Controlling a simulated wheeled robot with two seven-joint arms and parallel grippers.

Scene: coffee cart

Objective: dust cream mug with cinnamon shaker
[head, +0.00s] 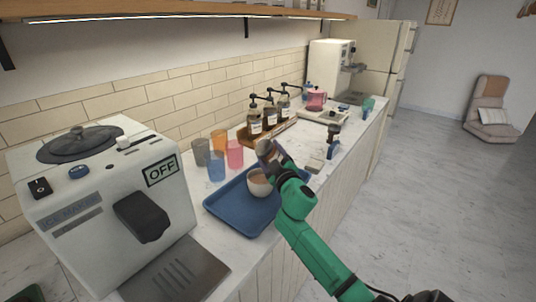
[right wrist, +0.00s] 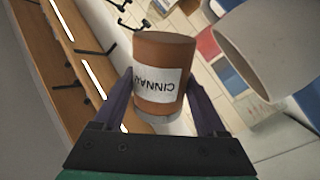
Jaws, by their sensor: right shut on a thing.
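The cream mug (head: 259,184) stands upright on the blue tray (head: 222,208), with brown drink inside. My right gripper (head: 271,157) comes in from the lower right and is just above the mug. It is shut on the cinnamon shaker (right wrist: 163,65), a brown cylinder with a white label. In the right wrist view the shaker sits between both fingers (right wrist: 165,105) and its label reads upside down. In the head view the shaker (head: 265,147) looks tilted and is partly hidden by the gripper. A cream mug (right wrist: 268,50) fills the upper right of the wrist view. My left gripper is not seen.
Several coloured cups, including a pink one (head: 235,154), stand behind the tray. The ice maker (head: 105,205) is at the left. Syrup bottles (head: 269,113) stand on a wooden rack farther back. A coffee machine (head: 330,68) is at the far end.

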